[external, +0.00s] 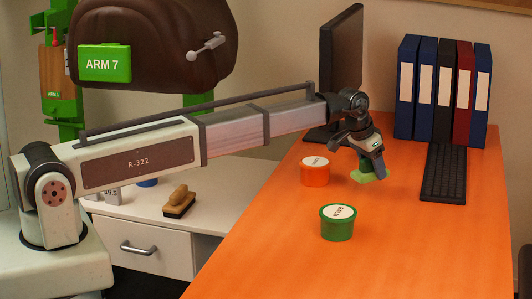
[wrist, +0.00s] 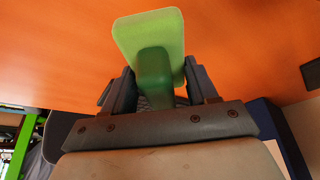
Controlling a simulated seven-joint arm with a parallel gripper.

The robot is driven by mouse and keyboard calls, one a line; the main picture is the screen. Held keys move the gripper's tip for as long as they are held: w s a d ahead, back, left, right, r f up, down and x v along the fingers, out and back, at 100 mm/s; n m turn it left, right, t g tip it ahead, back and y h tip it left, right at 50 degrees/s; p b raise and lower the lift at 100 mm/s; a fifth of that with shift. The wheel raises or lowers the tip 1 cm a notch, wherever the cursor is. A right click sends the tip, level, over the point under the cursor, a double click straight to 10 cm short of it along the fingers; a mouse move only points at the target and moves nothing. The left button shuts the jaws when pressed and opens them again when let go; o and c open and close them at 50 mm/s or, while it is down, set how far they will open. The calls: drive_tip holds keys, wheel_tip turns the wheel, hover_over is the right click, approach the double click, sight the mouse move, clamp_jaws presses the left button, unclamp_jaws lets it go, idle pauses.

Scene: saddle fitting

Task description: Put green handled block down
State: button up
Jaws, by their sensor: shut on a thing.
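The green handled block (wrist: 147,32) is in the wrist view, with a light green slab and a darker green handle (wrist: 153,66). My gripper (wrist: 153,80) is shut on the handle, one finger on each side. In the external view my gripper (external: 371,168) is low over the orange table (external: 420,250), and the block's light green slab (external: 362,177) shows just under the fingers. I cannot tell whether the slab touches the table. The handle is hidden by the fingers in the external view.
An orange tub (external: 314,172) stands close left of the block, and a green tub (external: 338,223) stands nearer the camera. A black keyboard (external: 444,172) lies to the right. A monitor (external: 342,65) and several binders (external: 440,95) stand behind. The table's front right is clear.

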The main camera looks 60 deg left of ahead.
sight(371, 160)
drive_tip(key=shift+f, duration=2.25)
drive_tip(key=shift+f, duration=0.15)
drive_tip(key=o, duration=1.1)
drive_tip(key=v, duration=1.2)
